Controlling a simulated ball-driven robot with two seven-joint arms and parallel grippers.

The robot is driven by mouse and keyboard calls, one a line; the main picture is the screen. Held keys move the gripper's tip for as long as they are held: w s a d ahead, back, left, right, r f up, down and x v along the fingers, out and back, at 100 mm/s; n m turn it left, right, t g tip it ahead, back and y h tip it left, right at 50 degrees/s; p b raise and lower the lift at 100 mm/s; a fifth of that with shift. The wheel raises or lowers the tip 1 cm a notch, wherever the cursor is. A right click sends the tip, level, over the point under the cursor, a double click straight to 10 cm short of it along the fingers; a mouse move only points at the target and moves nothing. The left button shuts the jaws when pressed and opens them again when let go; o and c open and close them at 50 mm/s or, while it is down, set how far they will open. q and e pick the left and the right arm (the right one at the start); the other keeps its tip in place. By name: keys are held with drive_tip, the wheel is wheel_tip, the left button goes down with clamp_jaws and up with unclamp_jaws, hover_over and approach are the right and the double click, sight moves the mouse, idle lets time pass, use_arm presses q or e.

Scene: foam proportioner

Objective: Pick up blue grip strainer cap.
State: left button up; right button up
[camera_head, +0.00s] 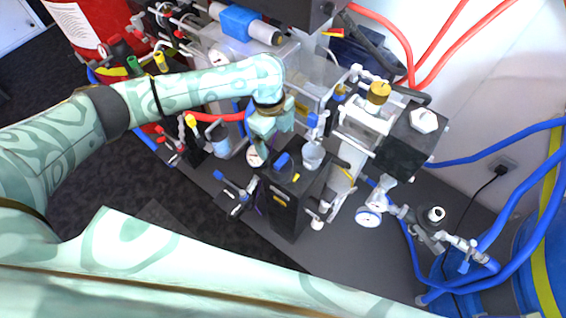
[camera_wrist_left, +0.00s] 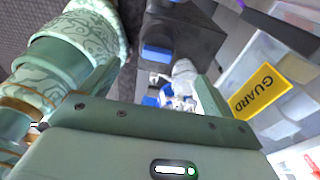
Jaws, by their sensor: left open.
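My left gripper (camera_head: 274,136) reaches in from the left and hangs above the black box unit (camera_head: 292,212). It is open, and I see nothing held in it. A blue grip (camera_head: 282,160) sits on top of that box, just below the gripper; a blue grip on a dark box also shows in the left wrist view (camera_wrist_left: 157,53). Another small blue part (camera_head: 312,120) stands above a grey-white rounded body (camera_head: 313,156), right of the gripper. I cannot tell for certain which blue part is the strainer cap. My right gripper is not in view.
A clear guard box (camera_head: 312,72) stands close behind the gripper, with a yellow GUARD label (camera_wrist_left: 254,90) in the wrist view. A pressure gauge (camera_head: 368,217), valves and blue hoses (camera_head: 500,215) lie to the right. Dark floor (camera_head: 175,195) is free at the front left.

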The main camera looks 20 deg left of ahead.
sight(280, 159)
use_arm(q)
drive_tip(key=f, duration=0.2)
drive_tip(key=f+b, duration=0.1)
drive_tip(key=f, duration=0.1)
drive_tip(key=f+b, duration=0.1)
drive_tip(key=f, duration=0.1)
drive_tip(key=shift+d+f, duration=0.15)
drive_tip(key=shift+d, duration=0.2)
drive_tip(key=shift+f, duration=0.35)
drive_tip(key=f+b, duration=0.2)
drive_tip(key=f, duration=0.1)
drive_tip(key=s+d+f+b, duration=0.1)
drive_tip(key=f, duration=0.1)
drive_tip(key=shift+r, duration=0.1)
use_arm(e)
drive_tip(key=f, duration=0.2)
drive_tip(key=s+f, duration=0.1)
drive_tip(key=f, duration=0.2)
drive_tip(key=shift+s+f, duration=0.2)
use_arm(q)
drive_tip(key=c, duration=1.1)
drive_tip(key=shift+c, duration=0.2)
drive_tip(key=shift+r, duration=0.1)
